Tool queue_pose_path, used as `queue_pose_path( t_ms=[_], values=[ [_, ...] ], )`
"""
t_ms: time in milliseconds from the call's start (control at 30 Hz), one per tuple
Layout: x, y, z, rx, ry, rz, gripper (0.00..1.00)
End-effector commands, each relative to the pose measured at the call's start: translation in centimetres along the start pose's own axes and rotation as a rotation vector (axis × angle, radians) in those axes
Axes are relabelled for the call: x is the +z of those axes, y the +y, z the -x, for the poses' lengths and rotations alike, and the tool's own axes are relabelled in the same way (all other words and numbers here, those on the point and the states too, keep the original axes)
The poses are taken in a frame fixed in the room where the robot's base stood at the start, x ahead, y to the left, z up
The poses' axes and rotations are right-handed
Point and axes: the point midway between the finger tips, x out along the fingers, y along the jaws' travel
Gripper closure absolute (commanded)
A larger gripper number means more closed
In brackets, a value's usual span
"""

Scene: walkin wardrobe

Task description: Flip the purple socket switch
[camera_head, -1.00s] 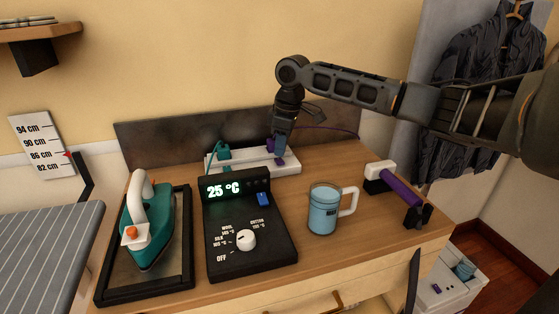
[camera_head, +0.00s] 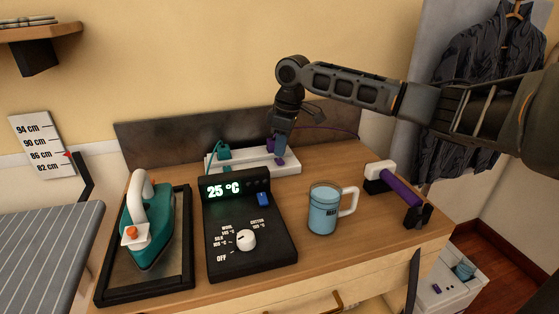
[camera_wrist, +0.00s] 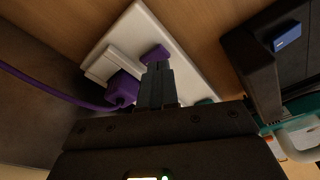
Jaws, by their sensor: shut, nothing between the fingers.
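The white socket strip (camera_head: 289,166) lies at the back of the wooden top, against the dark back panel. Its purple switch (camera_wrist: 155,53) is right at my fingertips in the wrist view, and it shows as a small purple patch in the head view (camera_head: 281,162). My gripper (camera_wrist: 157,68) is shut and empty, pointing down at the strip. Its tips overlap the switch's near edge; I cannot tell whether they press on it. A purple plug (camera_wrist: 122,88) with a purple cord sits in the strip beside the fingers. The gripper hides part of the strip.
A teal plug (camera_head: 223,153) sits at the strip's left end. In front stand a black control box (camera_head: 250,262) reading 25 °C, a teal iron (camera_head: 146,230) on its tray, a blue mug (camera_head: 323,211) and a purple-handled tool (camera_head: 401,190). Bare wood lies between the mug and strip.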

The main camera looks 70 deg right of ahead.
Motion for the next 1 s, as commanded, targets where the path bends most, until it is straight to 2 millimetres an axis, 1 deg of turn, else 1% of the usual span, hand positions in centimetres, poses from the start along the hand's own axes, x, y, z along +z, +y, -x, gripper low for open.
queue_pose_path(
  t_ms=[1000],
  values=[
    [0.2, 0.0, -1.3, 0.0, 0.0, 0.0, 1.0]
  ],
)
